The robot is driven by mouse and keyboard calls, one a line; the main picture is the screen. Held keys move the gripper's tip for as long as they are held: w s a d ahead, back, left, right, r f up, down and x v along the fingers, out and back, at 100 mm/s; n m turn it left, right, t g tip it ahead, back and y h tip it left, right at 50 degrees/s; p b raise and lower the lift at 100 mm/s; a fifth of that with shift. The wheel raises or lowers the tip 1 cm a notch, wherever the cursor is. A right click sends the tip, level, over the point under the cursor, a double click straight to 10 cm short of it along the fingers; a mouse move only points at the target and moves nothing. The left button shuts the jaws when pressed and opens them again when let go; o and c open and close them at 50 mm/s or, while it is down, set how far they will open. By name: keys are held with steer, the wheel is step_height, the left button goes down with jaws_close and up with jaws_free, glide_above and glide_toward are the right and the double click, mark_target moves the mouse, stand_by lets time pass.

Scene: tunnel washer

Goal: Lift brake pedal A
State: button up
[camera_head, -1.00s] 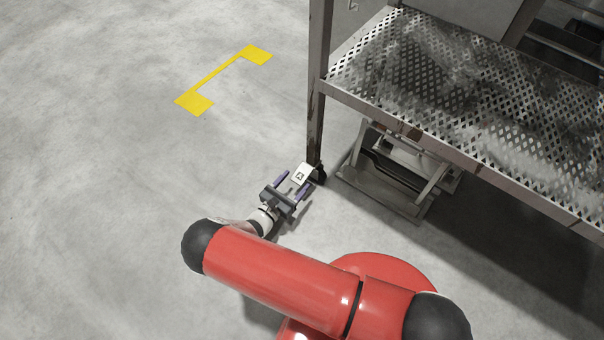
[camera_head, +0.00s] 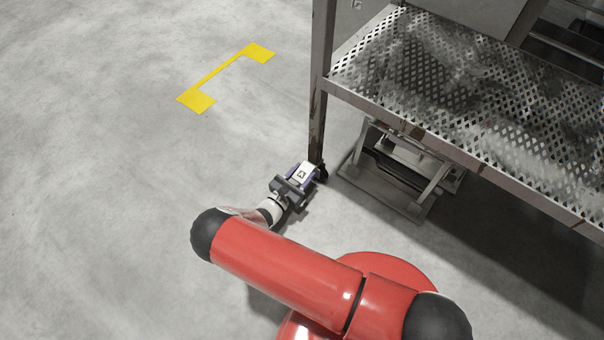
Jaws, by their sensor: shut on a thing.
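Brake pedal A (camera_head: 303,172) is a small white plate marked with a letter A, low at the foot of the metal frame's near leg, beside a dark caster. My gripper (camera_head: 302,174) is at the pedal, with its purple-tipped fingers closed in on the plate from both sides. The pedal's underside and its joint to the caster are hidden, so I cannot tell its tilt.
The metal frame's upright leg (camera_head: 318,110) stands just beyond the pedal. A perforated metal platform (camera_head: 440,85) overhangs to the right, above a low grey stand (camera_head: 395,170). Open concrete floor with a yellow marking (camera_head: 228,75) lies to the left.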

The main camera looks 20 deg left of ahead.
steer(key=shift+c, duration=1)
steer(key=r+g+p, duration=0.1)
steer(key=p, duration=0.2)
steer(key=shift+r+g+y+p, duration=0.25)
steer(key=shift+g+y+p, duration=0.05)
steer(key=shift+g, duration=0.1)
steer(key=g+p, duration=0.1)
steer(key=g+y+p, duration=0.1)
steer(key=p, duration=0.1)
steer(key=shift+r, duration=0.4)
steer(key=shift+r+g+y+p, duration=0.1)
steer(key=shift+g+y+p, duration=0.2)
steer(key=shift+g+p, duration=0.4)
steer(key=o, duration=1.4)
steer(key=shift+g, duration=0.3)
